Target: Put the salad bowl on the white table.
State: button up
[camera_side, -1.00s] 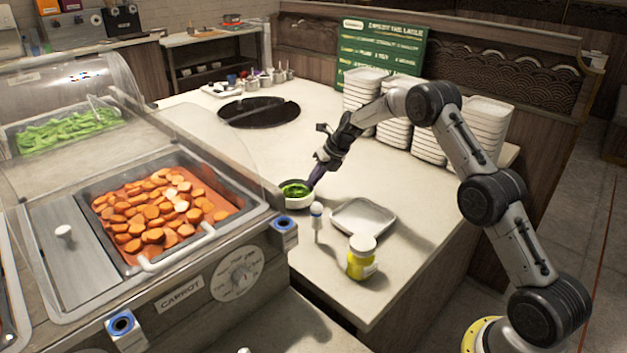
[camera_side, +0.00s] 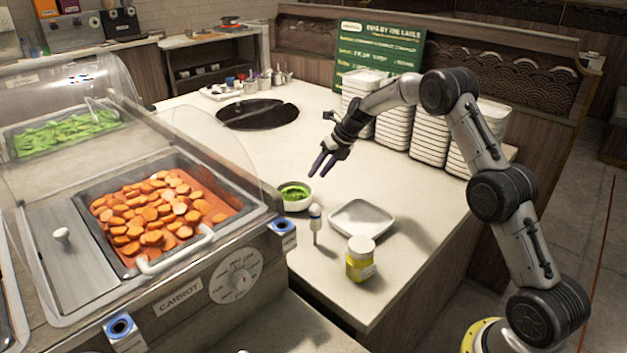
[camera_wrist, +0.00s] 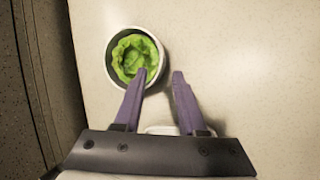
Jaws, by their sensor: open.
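The salad bowl (camera_side: 295,197) is a small white bowl with green salad in it. It stands upright on the white table (camera_side: 255,150), close to the edge beside the food counter. My gripper (camera_side: 320,172) is open and empty above the table, up and to the right of the bowl in the side view. In the wrist view the bowl (camera_wrist: 134,57) lies ahead of the left finger, whose tip overlaps its rim in the picture. The right fingertip is over bare table. The open fingers (camera_wrist: 160,73) hold nothing.
Stacks of white trays (camera_side: 430,135) stand at the back right. A round dark opening (camera_side: 257,114) lies further back. The middle of the table is clear.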

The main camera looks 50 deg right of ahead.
jog(key=v, duration=0.7)
jog(key=s+a+r+n+h, duration=0.1)
jog(key=s+a+r+n, duration=0.6)
jog(key=s+n, duration=0.3)
jog(key=s+a+r+n, duration=0.7)
jog(key=s+n, duration=0.2)
jog(key=n, duration=0.1)
jog(key=s+a+f+n, duration=0.1)
jog(key=s+f+n, duration=0.1)
jog(key=s+n, duration=0.7)
jog(key=s+a+f+n+h, duration=0.1)
jog(key=s+a+f+n, duration=0.1)
jog(key=s+n, duration=0.8)
jog(key=s, duration=0.3)
jog(key=shift+a, duration=0.3)
